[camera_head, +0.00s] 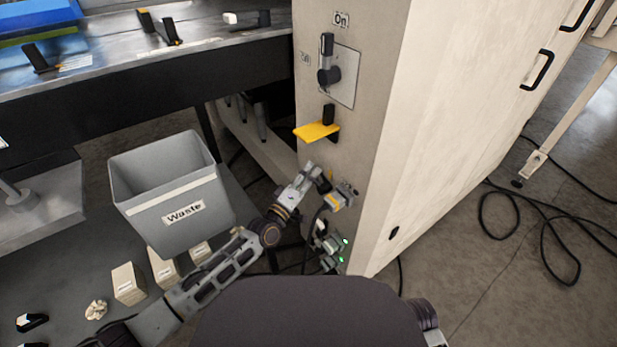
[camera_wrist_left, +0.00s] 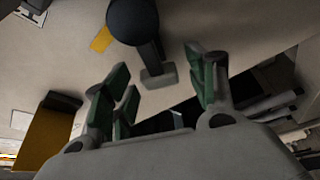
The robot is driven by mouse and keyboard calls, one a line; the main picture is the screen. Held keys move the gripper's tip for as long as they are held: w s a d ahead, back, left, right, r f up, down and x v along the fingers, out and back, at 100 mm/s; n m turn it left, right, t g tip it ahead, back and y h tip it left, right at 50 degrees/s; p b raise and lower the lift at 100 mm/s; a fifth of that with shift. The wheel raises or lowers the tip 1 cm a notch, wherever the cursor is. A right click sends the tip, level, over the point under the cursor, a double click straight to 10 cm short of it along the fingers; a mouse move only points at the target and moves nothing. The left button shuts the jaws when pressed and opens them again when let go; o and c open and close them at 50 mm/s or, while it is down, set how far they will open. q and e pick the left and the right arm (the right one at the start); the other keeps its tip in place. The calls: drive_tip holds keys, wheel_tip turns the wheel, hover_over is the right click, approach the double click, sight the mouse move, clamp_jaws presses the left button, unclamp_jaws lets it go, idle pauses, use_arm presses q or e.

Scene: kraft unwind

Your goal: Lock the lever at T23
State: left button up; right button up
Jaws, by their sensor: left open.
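In the left wrist view, a dark lever with a round hub (camera_wrist_left: 133,20) and a short stem ending in a grey tip (camera_wrist_left: 158,76) stands on the pale cabinet face. A small yellow label (camera_wrist_left: 101,40) is beside the hub; no T23 text is readable. My left gripper (camera_wrist_left: 163,85) is open, and the grey tip appears in the gap between its green-padded fingers. I cannot tell whether they touch. In the head view the left gripper (camera_head: 342,250) is low by the cabinet (camera_head: 370,150), and the lever is not clear there. My right gripper is out of view.
A yellow tab (camera_head: 316,131) with a black block juts from the cabinet above my left wrist. Higher up is a rotary switch (camera_head: 328,75) marked On. A grey Waste bin (camera_head: 172,218) stands left of my arm. Cables (camera_head: 520,225) lie on the floor at right.

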use_arm(q)
drive_tip(key=shift+w, duration=0.1)
drive_tip(key=shift+c, duration=0.7)
clamp_jaws()
